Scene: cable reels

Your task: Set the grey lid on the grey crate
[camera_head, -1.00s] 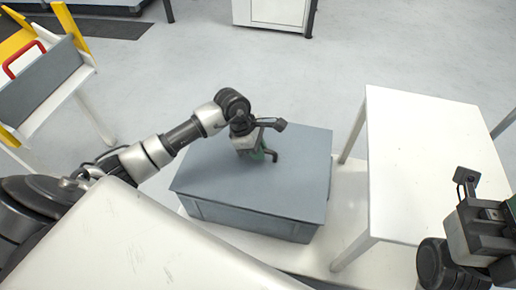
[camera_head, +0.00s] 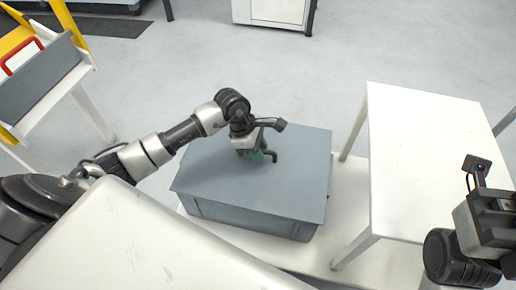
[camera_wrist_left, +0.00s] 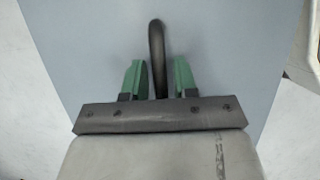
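The grey lid (camera_head: 215,175) lies over the top of the grey crate (camera_head: 250,217) in the head view, looking level and roughly lined up, its edge overhanging a little. Its dark bent handle (camera_head: 272,155) stands up near the middle. My left gripper (camera_head: 259,156) is down at the handle. In the left wrist view the handle (camera_wrist_left: 157,55) stands between the green fingers of my left gripper (camera_wrist_left: 159,80), with a small gap on each side, so it looks open. My right gripper (camera_head: 492,218) is at the right edge of the head view; its fingertips cannot be made out.
The crate stands on a low white surface (camera_head: 347,200). A white table (camera_head: 425,150) is close on its right. A yellow and white rack (camera_head: 45,85) with a grey panel and red handle is at the upper left. Open floor (camera_head: 230,60) lies behind the crate.

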